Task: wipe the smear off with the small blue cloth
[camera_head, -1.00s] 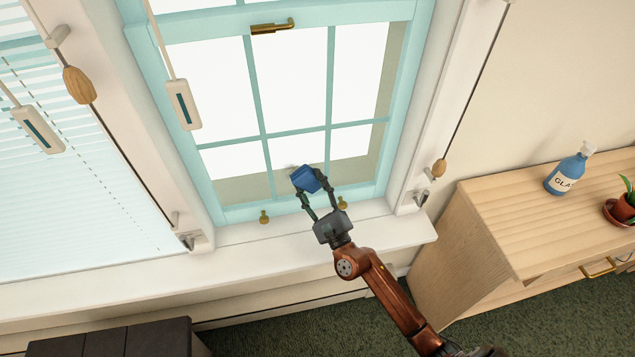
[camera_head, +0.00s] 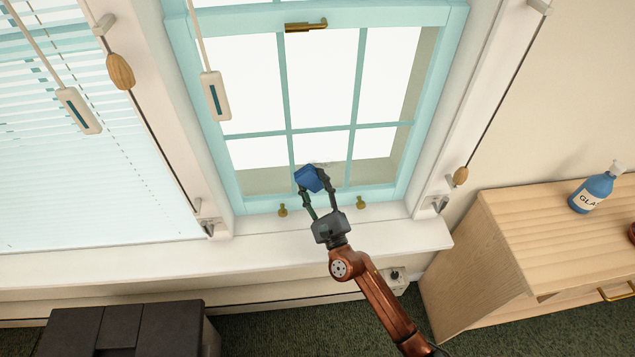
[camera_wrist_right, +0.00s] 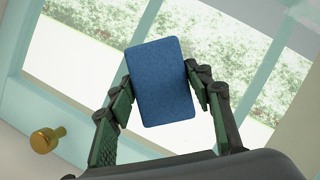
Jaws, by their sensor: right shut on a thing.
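The small blue cloth (camera_head: 309,179) is a folded-looking pad, held in front of the lower middle of the window. My right gripper (camera_head: 312,184) is shut on it, with one finger at each side. In the right wrist view the cloth (camera_wrist_right: 162,82) sits between the fingertips, with the glass behind it. A faint greyish mark (camera_head: 319,164), possibly the smear, shows on the pane just above and right of the cloth. I cannot tell whether the cloth touches the glass. My left gripper is out of view.
The teal window frame (camera_head: 434,100) has brass knobs (camera_head: 361,202) at its bottom and a brass latch (camera_head: 305,27) above. A white sill (camera_head: 120,268) runs below. A blue bottle (camera_head: 590,193) stands on the wooden cabinet (camera_head: 520,228) at right. Blind cords hang at left.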

